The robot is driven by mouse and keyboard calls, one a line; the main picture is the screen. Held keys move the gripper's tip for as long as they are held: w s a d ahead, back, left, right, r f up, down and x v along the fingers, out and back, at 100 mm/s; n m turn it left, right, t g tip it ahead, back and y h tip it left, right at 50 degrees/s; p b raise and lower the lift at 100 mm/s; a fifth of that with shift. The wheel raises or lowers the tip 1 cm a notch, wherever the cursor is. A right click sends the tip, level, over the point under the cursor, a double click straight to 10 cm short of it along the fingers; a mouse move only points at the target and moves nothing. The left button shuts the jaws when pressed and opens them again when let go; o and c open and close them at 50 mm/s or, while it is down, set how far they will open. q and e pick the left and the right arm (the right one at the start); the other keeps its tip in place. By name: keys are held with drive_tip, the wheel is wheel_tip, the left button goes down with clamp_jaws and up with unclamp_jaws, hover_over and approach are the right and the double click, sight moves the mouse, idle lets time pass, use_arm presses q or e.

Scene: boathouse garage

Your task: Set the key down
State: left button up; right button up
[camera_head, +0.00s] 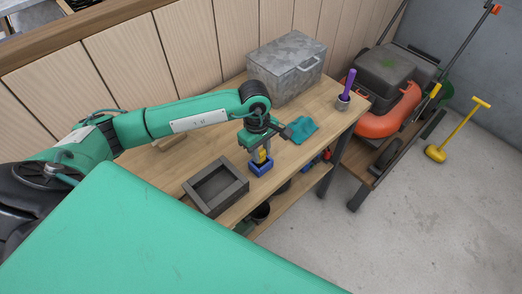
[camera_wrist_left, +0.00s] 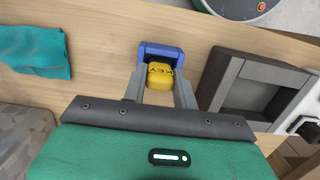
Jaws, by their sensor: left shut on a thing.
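A yellow key block (camera_wrist_left: 160,77) with dark lettering sits between the fingers of my left gripper (camera_wrist_left: 159,84), which is shut on it. A small blue open box (camera_wrist_left: 162,47) is right at the key on the table, and the key overlaps it in the left wrist view. In the head view my left gripper (camera_head: 260,150) points down with the key over the blue box (camera_head: 261,168). I cannot tell how deep the key is in the box. My right gripper is not in view.
A grey square tray (camera_head: 242,188) stands beside the blue box on the wooden table (camera_head: 228,97). A teal cloth (camera_head: 301,128), a metal box (camera_head: 262,60) and a cup with a purple-handled tool (camera_head: 343,102) lie farther back. An orange mower (camera_head: 388,115) stands beyond the table.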

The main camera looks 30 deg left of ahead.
use_arm(q)
drive_tip(key=shift+f+b, duration=0.25)
drive_tip(key=shift+b, duration=0.1)
drive_tip(key=o, duration=1)
drive_tip(key=shift+w+a+r, duration=0.1)
drive_tip(key=shift+r, duration=0.4)
drive_tip(key=shift+w+a+r+b, duration=0.1)
drive_tip(key=shift+a+r+b, duration=0.3)
drive_tip(key=shift+r, duration=1.75)
drive_tip(key=shift+w+a+r+b, duration=0.1)
drive_tip(key=shift+r+b, duration=0.55)
drive_tip(key=shift+r, duration=1.45)
drive_tip(key=shift+a+r+b, duration=0.2)
drive_tip(key=shift+r+b, duration=0.35)
drive_tip(key=shift+r, duration=1.6)
